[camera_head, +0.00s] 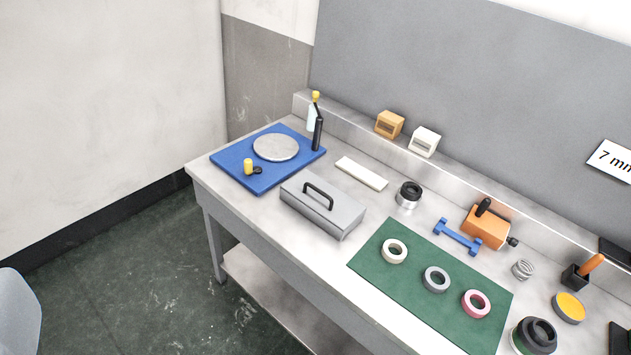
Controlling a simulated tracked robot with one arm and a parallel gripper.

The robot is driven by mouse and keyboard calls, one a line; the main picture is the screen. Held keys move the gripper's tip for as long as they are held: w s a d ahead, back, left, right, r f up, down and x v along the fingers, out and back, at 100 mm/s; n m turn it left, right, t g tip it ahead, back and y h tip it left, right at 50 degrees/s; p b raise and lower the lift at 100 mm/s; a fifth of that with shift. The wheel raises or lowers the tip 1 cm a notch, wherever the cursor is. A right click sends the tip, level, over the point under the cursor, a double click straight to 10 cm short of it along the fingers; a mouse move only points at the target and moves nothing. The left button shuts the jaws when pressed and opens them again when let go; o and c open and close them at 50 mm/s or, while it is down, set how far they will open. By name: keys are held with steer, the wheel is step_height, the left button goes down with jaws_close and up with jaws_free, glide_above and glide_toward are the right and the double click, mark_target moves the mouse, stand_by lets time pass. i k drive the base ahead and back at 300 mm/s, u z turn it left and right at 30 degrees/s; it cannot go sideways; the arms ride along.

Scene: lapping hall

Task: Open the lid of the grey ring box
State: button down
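The grey ring box (324,205) stands on the light bench top, left of the green mat and in front of the white bar. Its lid is shut and carries a black arched handle (319,195) on top. The inside of the box is hidden. My gripper is not in view, and nothing shows touching the box.
A blue board (233,174) with a round grey plate (276,147) lies behind the box to the left. The green mat (447,307) holds several rings. A white bar (361,174), black-capped jar (408,195) and orange block (485,228) stand near. Bench front edge runs close by.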

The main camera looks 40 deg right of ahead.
mark_target(337, 206)
steer(key=z, duration=0.05)
steer(key=i, duration=1.05)
steer(key=z, duration=0.15)
